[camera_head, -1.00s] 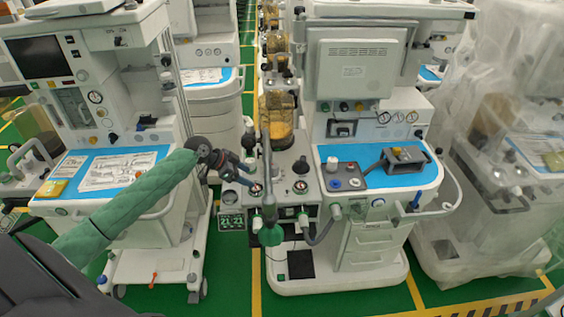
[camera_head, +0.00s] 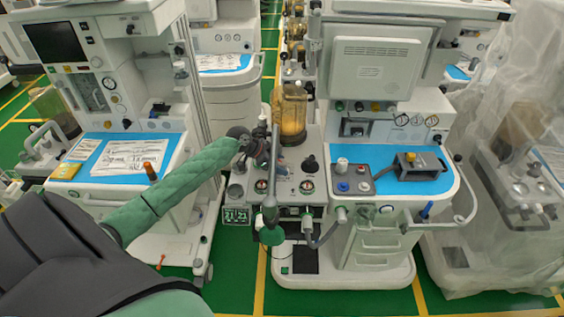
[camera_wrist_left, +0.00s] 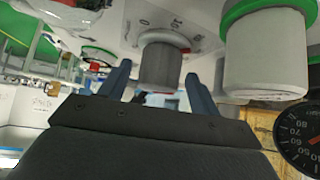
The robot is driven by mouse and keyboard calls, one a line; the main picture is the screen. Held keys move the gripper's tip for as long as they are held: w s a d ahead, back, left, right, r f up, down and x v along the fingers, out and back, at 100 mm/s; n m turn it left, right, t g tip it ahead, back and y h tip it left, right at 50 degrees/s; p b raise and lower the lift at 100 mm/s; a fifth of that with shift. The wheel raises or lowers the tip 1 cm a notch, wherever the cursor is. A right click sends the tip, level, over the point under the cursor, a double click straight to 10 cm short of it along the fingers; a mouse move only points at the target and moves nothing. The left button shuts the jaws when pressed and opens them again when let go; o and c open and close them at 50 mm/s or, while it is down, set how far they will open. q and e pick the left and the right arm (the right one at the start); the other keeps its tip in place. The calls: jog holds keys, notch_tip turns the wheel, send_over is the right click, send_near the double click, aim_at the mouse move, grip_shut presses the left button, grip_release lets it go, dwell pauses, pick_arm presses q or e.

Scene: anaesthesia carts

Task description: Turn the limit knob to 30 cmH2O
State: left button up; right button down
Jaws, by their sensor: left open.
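In the left wrist view a grey limit knob (camera_wrist_left: 160,62) sits on a pale panel with a printed scale around its base. My left gripper (camera_wrist_left: 156,76) is open, with one blue-grey finger on each side of the knob in the picture. I cannot tell whether either finger touches it. In the head view my left gripper (camera_head: 258,142) is at the left side of the centre anaesthesia cart (camera_head: 375,237), near its breathing unit. It is partly hidden there by a grey upright pole, and the knob cannot be made out. My right gripper is not in view.
The upright pole (camera_head: 274,165) stands close to my gripper. In the left wrist view, a larger pale cylinder with a green ring (camera_wrist_left: 265,50) and a round gauge (camera_wrist_left: 303,146) are close on the right. A left cart (camera_head: 90,185) and a plastic-covered cart (camera_head: 510,215) flank the centre one.

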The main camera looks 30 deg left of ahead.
pick_arm(q)
jog(key=shift+d+f, duration=0.15)
jog(key=shift+w+f, duration=0.15)
jog(key=shift+f, duration=0.05)
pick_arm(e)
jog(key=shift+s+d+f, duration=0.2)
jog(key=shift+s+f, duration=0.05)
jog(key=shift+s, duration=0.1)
pick_arm(q)
jog(key=shift+d, duration=0.1)
